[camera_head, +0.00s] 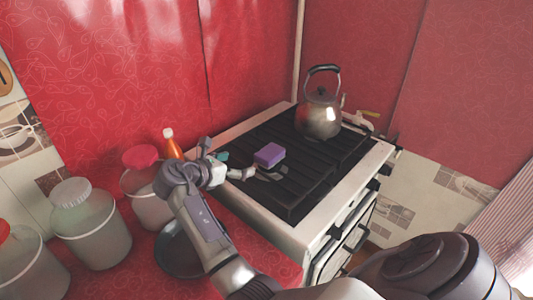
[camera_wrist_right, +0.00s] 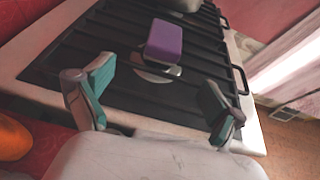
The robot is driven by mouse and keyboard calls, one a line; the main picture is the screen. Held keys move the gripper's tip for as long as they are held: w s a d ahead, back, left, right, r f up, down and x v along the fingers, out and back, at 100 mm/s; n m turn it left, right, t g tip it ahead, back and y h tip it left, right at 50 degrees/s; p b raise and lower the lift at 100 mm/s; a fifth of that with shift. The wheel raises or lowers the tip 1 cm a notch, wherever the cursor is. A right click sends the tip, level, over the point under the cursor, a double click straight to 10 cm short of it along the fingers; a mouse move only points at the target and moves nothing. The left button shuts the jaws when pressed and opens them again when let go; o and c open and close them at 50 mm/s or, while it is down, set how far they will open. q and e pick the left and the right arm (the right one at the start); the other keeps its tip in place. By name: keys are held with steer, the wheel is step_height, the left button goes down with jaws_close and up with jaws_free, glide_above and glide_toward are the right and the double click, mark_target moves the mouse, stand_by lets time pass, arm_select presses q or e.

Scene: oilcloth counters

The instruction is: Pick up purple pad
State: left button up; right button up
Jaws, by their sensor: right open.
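The purple pad (camera_head: 269,154) lies on the dark grate of the stove (camera_head: 313,201). In the right wrist view the pad (camera_wrist_right: 165,41) sits beyond the fingertips, a little left of the middle between them. My right gripper (camera_head: 245,165) reaches over the near left edge of the stove, with its fingers toward the pad. In the right wrist view the gripper (camera_wrist_right: 154,85) is open, with wide-spread fingers with teal pads and nothing between them. The pad is apart from both fingers. My left gripper does not show.
A metal kettle (camera_head: 319,116) stands at the back of the stove. An orange bottle (camera_head: 172,144), a red-lidded jar (camera_head: 141,158), a white-lidded jar (camera_head: 92,228) and a dark pan (camera_head: 178,252) stand on the red counter at left, close to my right arm.

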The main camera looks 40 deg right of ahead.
mark_target(261, 159)
steer(key=x, duration=0.7)
steer(key=shift+s+p+x, duration=0.15)
steer(key=shift+p+x, duration=0.1)
steer(key=shift+x, duration=1.15)
steer(key=shift+s+p+x, duration=0.2)
steer(key=shift+x, duration=1.15)
steer(key=shift+r, duration=0.15)
steer(key=shift+c, duration=0.4)
steer(key=c, duration=0.8)
